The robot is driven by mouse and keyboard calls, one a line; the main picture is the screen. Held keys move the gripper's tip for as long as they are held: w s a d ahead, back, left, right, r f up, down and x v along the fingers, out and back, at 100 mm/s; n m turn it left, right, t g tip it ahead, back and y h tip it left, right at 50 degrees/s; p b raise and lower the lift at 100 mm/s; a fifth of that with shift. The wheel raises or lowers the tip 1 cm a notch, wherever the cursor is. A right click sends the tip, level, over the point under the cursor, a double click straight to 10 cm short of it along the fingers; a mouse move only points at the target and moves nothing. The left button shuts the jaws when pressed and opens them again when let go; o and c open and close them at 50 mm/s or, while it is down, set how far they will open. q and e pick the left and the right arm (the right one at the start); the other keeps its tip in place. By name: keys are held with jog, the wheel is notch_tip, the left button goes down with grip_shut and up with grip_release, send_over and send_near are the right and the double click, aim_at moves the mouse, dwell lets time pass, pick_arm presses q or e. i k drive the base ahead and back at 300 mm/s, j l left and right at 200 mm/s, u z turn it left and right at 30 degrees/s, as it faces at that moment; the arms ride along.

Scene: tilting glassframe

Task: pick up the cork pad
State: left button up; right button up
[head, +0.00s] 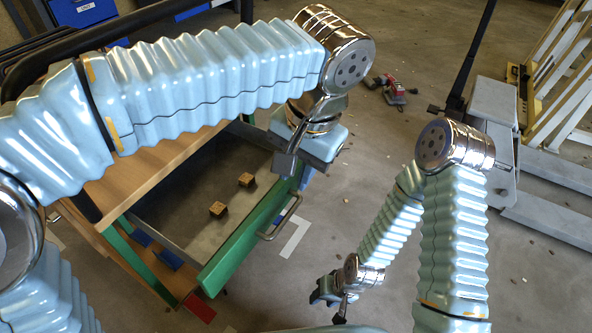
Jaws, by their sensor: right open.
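Two small brown cork-coloured blocks lie apart on the grey floor of the open drawer: one cork pad (246,180) farther back, one cork pad (217,209) nearer the front. My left gripper (287,164) hangs over the right rim of the drawer, to the right of and above both pads, touching neither. Its dark fingertips are partly hidden by its own body, so its opening does not show. My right gripper (337,306) is low in the picture over the floor, to the right of the drawer, open and away from the pads.
The drawer (222,268) has a green front with a metal handle (282,217) and sits under a wooden worktop (165,170). A red-and-grey object (392,88) lies on the floor behind. A grey pallet truck (492,104) stands at right. Floor right of the drawer is mostly clear.

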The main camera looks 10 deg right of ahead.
aim_at(246, 179)
jog(key=k, duration=1)
